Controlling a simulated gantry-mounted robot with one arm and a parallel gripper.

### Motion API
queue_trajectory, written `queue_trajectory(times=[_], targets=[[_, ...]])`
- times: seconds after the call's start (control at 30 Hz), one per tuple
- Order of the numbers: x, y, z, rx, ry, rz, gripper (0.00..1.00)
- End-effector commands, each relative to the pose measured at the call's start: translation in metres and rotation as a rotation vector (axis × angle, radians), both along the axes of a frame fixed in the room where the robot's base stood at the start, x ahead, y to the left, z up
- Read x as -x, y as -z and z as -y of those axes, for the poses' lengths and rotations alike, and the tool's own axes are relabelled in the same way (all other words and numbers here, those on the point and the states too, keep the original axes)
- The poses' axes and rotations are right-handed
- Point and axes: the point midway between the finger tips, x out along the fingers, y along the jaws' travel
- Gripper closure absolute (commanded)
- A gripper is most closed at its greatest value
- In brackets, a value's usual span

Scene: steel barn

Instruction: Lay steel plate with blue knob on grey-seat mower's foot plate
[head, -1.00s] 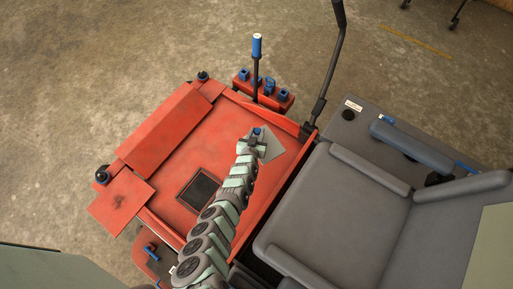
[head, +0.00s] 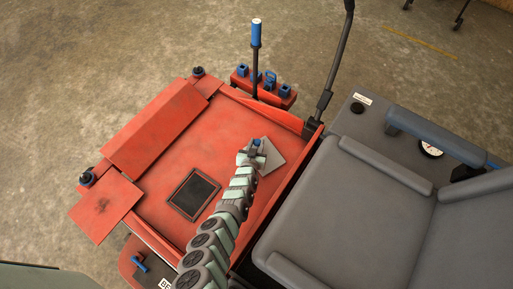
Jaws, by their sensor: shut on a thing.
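The steel plate (head: 272,158) is a thin grey square, seen over the red foot plate (head: 225,135) of the grey-seat mower. Its blue knob (head: 257,143) shows between the jaws of my gripper (head: 252,150). My gripper is shut on the knob, near the side of the foot plate closest to the seat. I cannot tell whether the plate touches the red surface or hangs just above it. The grey seat (head: 335,215) is to the right. My arm hides part of the foot plate below the gripper.
A black square pad (head: 193,194) lies on the foot plate, left of my arm. A blue-tipped lever (head: 256,50) and a red block with blue fittings (head: 263,85) stand at the far edge. A tall dark lever (head: 330,80) rises right of them. The foot plate's middle is clear.

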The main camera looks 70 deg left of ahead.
Motion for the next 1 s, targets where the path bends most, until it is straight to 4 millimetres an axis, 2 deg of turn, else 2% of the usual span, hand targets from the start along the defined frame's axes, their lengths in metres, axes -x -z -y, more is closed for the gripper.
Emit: queue_trajectory(times=[0.4,0.43,0.5,0.67,1.0], targets=[[-0.0002,0.006,-0.0007,-0.002,-0.001,0.002,1.0],[-0.0003,0.0049,-0.0005,-0.002,0.0,0.001,0.68],[-0.0001,0.0046,-0.0004,-0.002,0.0,0.001,0.62],[-0.0001,0.005,-0.0003,-0.001,0.0,0.001,0.49],[-0.0001,-0.0005,-0.0002,-0.001,0.0,0.0,0.49]])
